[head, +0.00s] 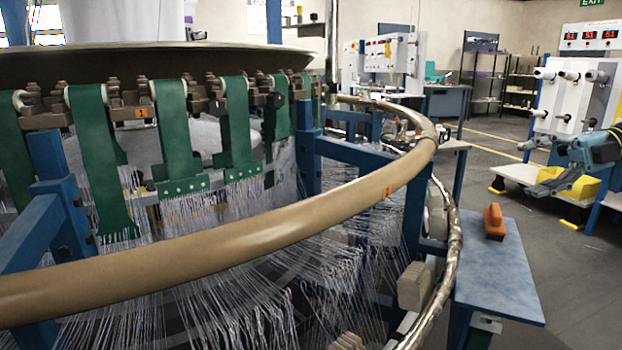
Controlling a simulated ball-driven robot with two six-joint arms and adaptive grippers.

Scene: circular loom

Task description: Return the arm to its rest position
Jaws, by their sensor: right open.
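My right gripper (541,181) shows at the right edge, with its arm coming in from the right. Its grey fingers point left and are apart, with nothing seen between them. It hangs in the air, right of the blue side table (500,262) and clear of the loom. In the picture it overlaps a white cart with a yellow bin (583,188). My left gripper is not in view.
The circular loom's tan ring rail (300,215) sweeps across the front, with green straps (102,150) and many white threads below. A white panel with spools (580,95) stands behind my right arm. Open grey floor lies between.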

